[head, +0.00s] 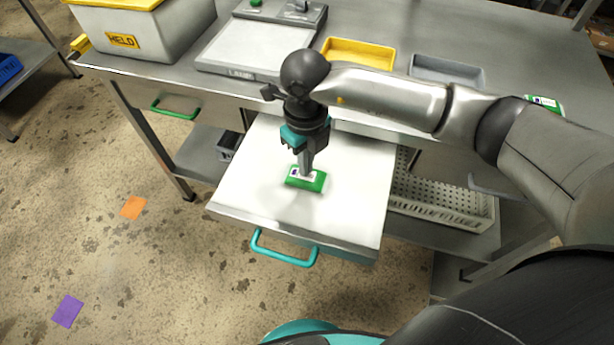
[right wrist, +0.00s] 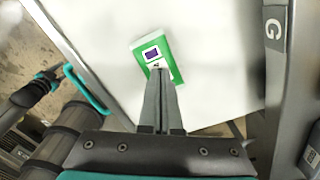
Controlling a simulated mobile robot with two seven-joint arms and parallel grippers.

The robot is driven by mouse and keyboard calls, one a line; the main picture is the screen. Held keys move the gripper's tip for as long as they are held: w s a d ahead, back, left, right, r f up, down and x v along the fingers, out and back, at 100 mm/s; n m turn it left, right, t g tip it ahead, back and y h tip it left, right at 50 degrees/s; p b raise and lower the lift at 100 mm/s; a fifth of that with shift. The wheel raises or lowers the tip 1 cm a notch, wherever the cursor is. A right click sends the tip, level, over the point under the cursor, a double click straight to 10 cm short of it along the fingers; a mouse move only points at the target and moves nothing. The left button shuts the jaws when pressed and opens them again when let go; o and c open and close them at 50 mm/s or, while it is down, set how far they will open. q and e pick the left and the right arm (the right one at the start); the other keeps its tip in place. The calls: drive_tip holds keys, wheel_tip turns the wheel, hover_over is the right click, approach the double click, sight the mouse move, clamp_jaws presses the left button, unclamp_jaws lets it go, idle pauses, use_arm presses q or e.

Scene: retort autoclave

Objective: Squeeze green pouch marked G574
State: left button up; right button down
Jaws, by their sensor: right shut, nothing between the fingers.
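A green pouch (head: 314,183) with a white label lies flat on the white surface of the pulled-out drawer (head: 352,205). The pouch also shows in the right wrist view (right wrist: 171,70); its marking is too small to read. My right gripper (head: 304,173) points down over the pouch, shut and with nothing between its fingers. Its fingertips, seen in the right wrist view (right wrist: 160,72), are at or just above the pouch's label; I cannot tell whether they touch it. The left gripper is not in view.
Another green pouch (head: 545,103) lies on the bench at the right. Behind the drawer are a lamp panel (head: 240,72), a yellow tray (head: 357,53), a grey tray (head: 447,70) and a HELD bin (head: 165,38). The drawer's teal handle (head: 283,258) juts out in front.

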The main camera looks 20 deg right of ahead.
drive_tip(key=shift+f+b, duration=0.35)
drive_tip(key=shift+f, duration=0.15)
drive_tip(key=shift+s+f, duration=0.2)
drive_tip(key=shift+f, duration=0.1)
idle(1.0)
drive_tip(key=shift+w+r+p, duration=0.1)
drive_tip(key=shift+r+p, duration=0.4)
drive_tip(key=shift+r, duration=0.3)
wheel_tip(320, 180, up, 7)
drive_tip(key=p, duration=0.5)
drive_tip(key=shift+w+f, duration=0.1)
